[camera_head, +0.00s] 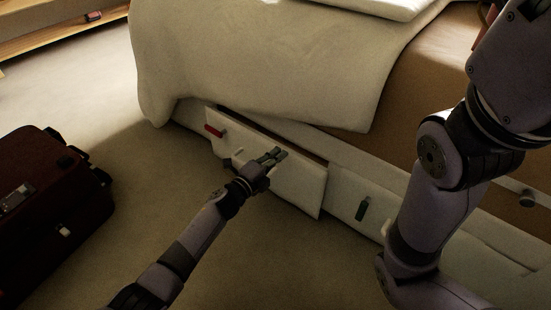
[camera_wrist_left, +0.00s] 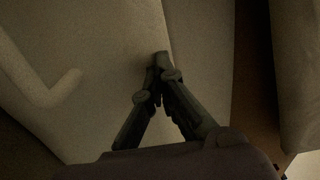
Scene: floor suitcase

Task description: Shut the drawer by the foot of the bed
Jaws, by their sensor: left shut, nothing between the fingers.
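The drawer (camera_head: 305,190) under the bed stands partly open, with a dark gap along its top behind the white front panel. My left gripper (camera_head: 280,154) is shut and empty, over the drawer front near its upper edge. In the left wrist view the shut fingertips (camera_wrist_left: 161,58) point at the pale panel; I cannot tell whether they touch it. A light handle (camera_wrist_left: 50,88) shows to their left. My right arm stands at the right of the head view, but its gripper is not in view.
A dark red suitcase (camera_head: 50,215) lies on the carpet at the left. The bed's white cover (camera_head: 270,60) hangs above the drawer. A second drawer front with a dark handle (camera_head: 361,209) is to the right. Carpet between suitcase and bed is clear.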

